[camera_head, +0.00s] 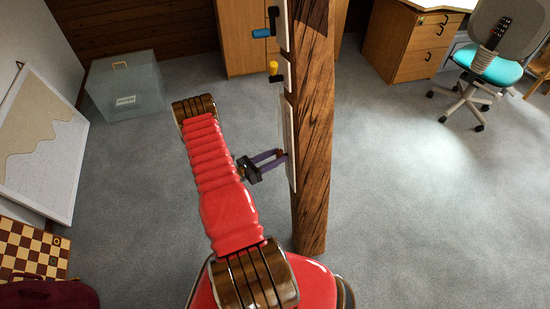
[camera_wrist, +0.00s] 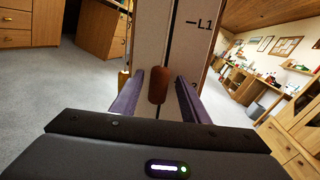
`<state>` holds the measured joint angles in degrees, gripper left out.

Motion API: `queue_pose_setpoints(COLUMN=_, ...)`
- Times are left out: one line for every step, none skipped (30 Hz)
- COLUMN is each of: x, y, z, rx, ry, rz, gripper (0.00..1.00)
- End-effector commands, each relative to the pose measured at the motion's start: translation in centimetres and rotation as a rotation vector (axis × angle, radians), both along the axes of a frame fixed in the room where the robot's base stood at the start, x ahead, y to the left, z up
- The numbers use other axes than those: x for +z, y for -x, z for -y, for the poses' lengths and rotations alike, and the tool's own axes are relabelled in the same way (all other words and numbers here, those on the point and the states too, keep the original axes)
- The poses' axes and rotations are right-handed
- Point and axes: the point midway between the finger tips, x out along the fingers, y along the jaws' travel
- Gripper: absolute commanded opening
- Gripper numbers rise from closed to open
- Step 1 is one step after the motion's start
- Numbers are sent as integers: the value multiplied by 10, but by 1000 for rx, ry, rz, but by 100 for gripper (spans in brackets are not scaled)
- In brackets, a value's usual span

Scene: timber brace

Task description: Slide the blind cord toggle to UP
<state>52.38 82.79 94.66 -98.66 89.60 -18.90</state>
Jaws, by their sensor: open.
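A brown, rounded toggle (camera_wrist: 158,86) stands out from a white panel (camera_wrist: 148,40) with a dark vertical slot. The panel carries an "L1" mark at the upper right of the slot; no UP mark is readable. My gripper (camera_wrist: 161,80) is open, with one purple finger on each side of the toggle. A gap shows on both sides, slightly wider at the right. In the head view my gripper (camera_head: 281,158) reaches right to the lower part of the panel on the timber post (camera_head: 312,130). The toggle is a small brown spot there, between the fingertips.
Higher on the post are a yellow knob (camera_head: 273,67) and a blue-ended handle (camera_head: 262,33), above my gripper. A clear box (camera_head: 125,88) and a leaning board (camera_head: 40,140) stand left. An office chair (camera_head: 490,65) is far right.

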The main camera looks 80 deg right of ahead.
Motion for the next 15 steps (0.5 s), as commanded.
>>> queue_pose_setpoints(x=0, y=0, z=0, rx=0, ry=0, rz=0, gripper=41)
queue_pose_setpoints(x=0, y=0, z=0, rx=0, ry=0, rz=0, gripper=40)
queue_pose_setpoints(x=0, y=0, z=0, rx=0, ry=0, rz=0, gripper=37)
queue_pose_setpoints(x=0, y=0, z=0, rx=0, ry=0, rz=0, gripper=35)
queue_pose_setpoints(x=0, y=0, z=0, rx=0, ry=0, rz=0, gripper=33)
queue_pose_setpoints(x=0, y=0, z=0, rx=0, ry=0, rz=0, gripper=30)
queue_pose_setpoints(x=0, y=0, z=0, rx=0, ry=0, rz=0, gripper=28)
queue_pose_setpoints(x=0, y=0, z=0, rx=0, ry=0, rz=0, gripper=26)
queue_pose_setpoints(x=0, y=0, z=0, rx=0, ry=0, rz=0, gripper=23)
queue_pose_setpoints(x=0, y=0, z=0, rx=0, ry=0, rz=0, gripper=21)
queue_pose_setpoints(x=0, y=0, z=0, rx=0, ry=0, rz=0, gripper=19)
queue_pose_setpoints(x=0, y=0, z=0, rx=-1, ry=0, rz=0, gripper=16)
queue_pose_setpoints(x=0, y=0, z=0, rx=-1, ry=0, rz=0, gripper=14)
queue_pose_setpoints(x=0, y=0, z=0, rx=-1, ry=0, rz=0, gripper=12)
queue_pose_setpoints(x=0, y=0, z=0, rx=-1, ry=0, rz=0, gripper=9)
